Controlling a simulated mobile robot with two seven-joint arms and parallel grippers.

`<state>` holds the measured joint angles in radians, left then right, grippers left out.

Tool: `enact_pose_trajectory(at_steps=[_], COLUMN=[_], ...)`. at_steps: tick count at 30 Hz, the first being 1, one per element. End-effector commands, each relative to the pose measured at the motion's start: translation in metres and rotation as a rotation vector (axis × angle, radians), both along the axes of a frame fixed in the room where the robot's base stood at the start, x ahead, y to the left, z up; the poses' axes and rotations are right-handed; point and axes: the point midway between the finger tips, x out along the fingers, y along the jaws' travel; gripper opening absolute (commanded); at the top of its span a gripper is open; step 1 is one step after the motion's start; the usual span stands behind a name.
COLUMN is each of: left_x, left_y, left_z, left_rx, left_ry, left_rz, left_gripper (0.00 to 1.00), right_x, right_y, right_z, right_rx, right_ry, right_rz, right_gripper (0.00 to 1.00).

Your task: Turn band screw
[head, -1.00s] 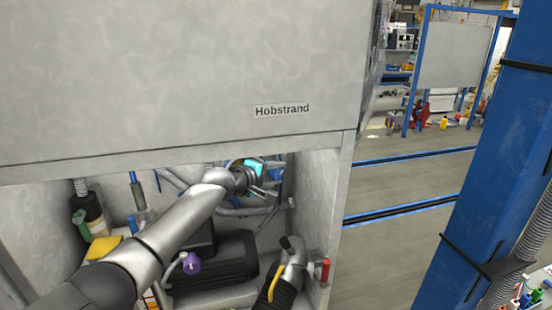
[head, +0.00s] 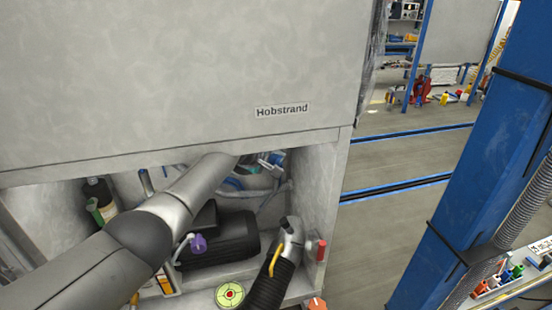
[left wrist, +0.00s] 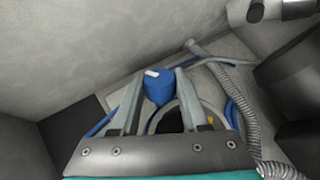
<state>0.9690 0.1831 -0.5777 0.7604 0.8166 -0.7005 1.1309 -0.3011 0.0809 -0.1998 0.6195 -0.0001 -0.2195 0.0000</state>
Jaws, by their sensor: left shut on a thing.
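My left arm reaches into the open lower compartment of the grey cabinet. My left gripper (head: 270,161) is partly hidden there under the cabinet's upper edge in the head view. In the left wrist view its fingers (left wrist: 158,76) are closed on the sides of a blue piece (left wrist: 158,90) with a small white tip. This blue piece may be the band screw's head; I cannot tell for sure. A grey curved band or hose (left wrist: 207,112) lies behind the right finger. My right gripper is not in view.
Grey cabinet walls (head: 313,180) close in on the gripper. Below are a black motor (head: 230,240), a purple valve (head: 198,243), a black hose (head: 272,287) and a red knob (head: 321,250). A blue post (head: 465,150) stands right; open floor lies between.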

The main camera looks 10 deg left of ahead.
Motion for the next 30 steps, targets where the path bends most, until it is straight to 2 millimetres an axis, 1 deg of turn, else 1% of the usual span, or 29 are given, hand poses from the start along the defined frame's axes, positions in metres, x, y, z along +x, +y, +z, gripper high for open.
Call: enact_pose_trajectory(at_steps=[8, 9, 15, 17, 26, 30], left_x=[-0.0008, -0.0008, -0.0006, -0.0004, -0.0007, -0.0043], left_y=[0.0003, 0.0003, 0.0003, 0.0004, 0.0006, 0.0025], left_z=[-0.0021, -0.0021, -0.0015, -0.0012, 0.0001, 0.0036], left_rx=[0.003, 0.003, 0.002, 0.002, 0.0, 0.0], left_ry=[0.004, 0.004, 0.002, 0.002, 0.001, 0.001], left_rz=[-0.001, -0.001, 0.0, 0.0, 0.0, 0.0], left_gripper=[0.0, 0.46, 0.68, 0.74, 0.74, 0.74], right_x=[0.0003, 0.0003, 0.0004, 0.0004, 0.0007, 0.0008], right_y=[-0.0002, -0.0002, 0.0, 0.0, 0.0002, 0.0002], right_z=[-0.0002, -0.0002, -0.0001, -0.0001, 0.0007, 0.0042], right_rx=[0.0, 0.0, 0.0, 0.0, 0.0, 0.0], right_ry=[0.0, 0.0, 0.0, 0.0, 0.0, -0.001], right_rz=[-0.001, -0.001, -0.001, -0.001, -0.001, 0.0], right_gripper=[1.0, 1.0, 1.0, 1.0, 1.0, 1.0])
